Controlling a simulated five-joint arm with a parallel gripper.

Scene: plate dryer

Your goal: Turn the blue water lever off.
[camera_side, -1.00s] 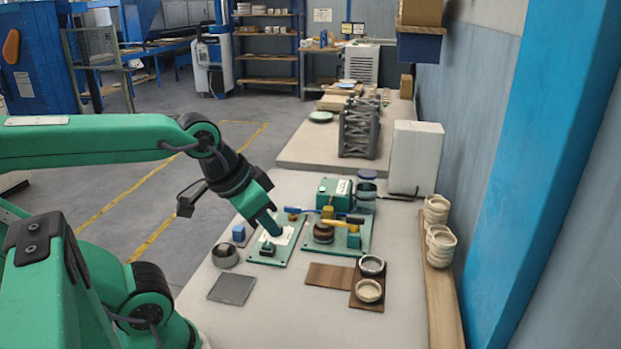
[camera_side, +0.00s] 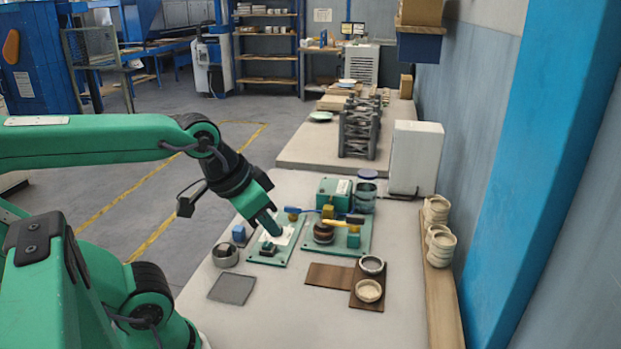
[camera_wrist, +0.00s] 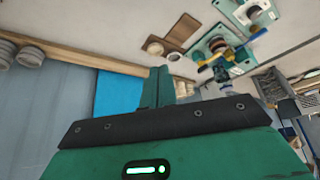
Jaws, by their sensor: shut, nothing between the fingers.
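The blue water lever (camera_side: 304,210) is a thin blue handle lying roughly level beside a brass valve, in front of a green box (camera_side: 334,192). In the wrist view a blue handle (camera_wrist: 208,58) shows beside a yellow one. My gripper (camera_side: 273,230) is shut and empty. It points down over the left green plate (camera_side: 284,252), left of and nearer than the lever, and apart from it. In the wrist view my shut fingers (camera_wrist: 159,88) point away from the valves.
A yellow lever (camera_side: 340,222) sits close to the right of the blue one on the right green plate (camera_side: 352,250). Small bowls (camera_side: 368,290) stand on a brown board. A grey mat (camera_side: 232,289) lies at the front left.

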